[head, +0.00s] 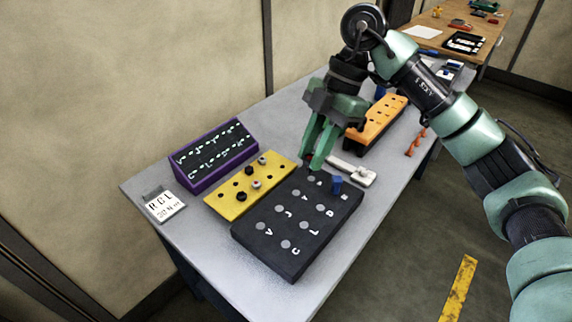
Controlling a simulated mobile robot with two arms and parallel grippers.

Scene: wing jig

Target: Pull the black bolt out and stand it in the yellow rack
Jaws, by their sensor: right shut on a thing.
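My right gripper (314,163) points down over the far edge of the dark lettered plate (262,249). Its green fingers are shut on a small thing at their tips. That thing is mostly hidden; only a dark reddish bit shows, so I cannot tell whether it is the black bolt or whether it is still in a hole. The yellow rack (222,206) lies left of the gripper, with several holes. Two black bolt heads (242,196) and two greyish ones (262,160) stand in it. My left gripper is out of view.
A blue bolt (336,184) stands in the lettered plate. A purple-framed panel (210,156), a paper label (165,206), a white tool (354,173) and an orange block (380,122) are on the grey table.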

